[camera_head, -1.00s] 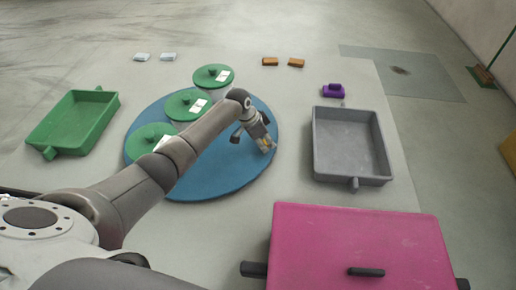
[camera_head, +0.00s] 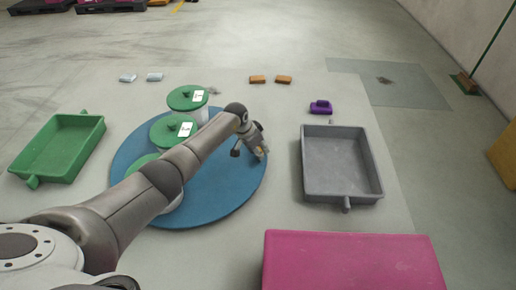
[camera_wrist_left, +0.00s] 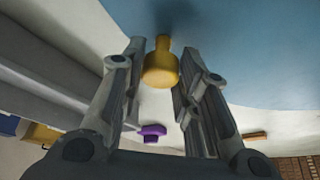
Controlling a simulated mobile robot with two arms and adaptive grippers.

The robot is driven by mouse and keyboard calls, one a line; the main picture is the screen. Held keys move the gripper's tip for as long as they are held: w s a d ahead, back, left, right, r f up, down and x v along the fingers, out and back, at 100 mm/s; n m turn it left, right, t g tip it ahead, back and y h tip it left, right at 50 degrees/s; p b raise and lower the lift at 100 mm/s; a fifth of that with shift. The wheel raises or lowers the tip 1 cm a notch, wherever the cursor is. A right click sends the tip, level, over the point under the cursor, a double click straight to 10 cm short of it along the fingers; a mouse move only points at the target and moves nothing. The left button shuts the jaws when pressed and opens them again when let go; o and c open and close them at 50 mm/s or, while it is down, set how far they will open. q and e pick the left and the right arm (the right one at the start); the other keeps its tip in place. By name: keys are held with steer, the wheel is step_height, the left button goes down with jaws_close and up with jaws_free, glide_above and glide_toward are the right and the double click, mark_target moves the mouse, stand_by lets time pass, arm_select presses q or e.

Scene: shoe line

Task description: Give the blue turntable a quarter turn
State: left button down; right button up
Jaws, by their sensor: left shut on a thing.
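The blue turntable (camera_head: 220,185) lies flat on the pale table, left of the middle in the head view. Several pots with green lids stand on its left and far part, the far lid (camera_head: 187,97) and middle lid (camera_head: 168,131) clear, the nearest partly behind my left arm. My left gripper (camera_head: 261,154) is at the turntable's right edge, pointing down. In the left wrist view a yellow knob (camera_wrist_left: 161,68) on the turntable (camera_wrist_left: 235,40) stands between the fingers. My left gripper is shut on this knob. My right gripper is not in view.
A green tray (camera_head: 32,180) stands to the left, a grey tray (camera_head: 347,198) to the right. A magenta box (camera_head: 352,262) is at the front right. A purple block (camera_head: 320,107) and small orange blocks (camera_head: 257,79) lie at the back. The table between turntable and grey tray is clear.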

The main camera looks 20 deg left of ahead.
arm_select(q)
steer(key=c, duration=1.1)
jaws_free()
steer(key=v, duration=1.2)
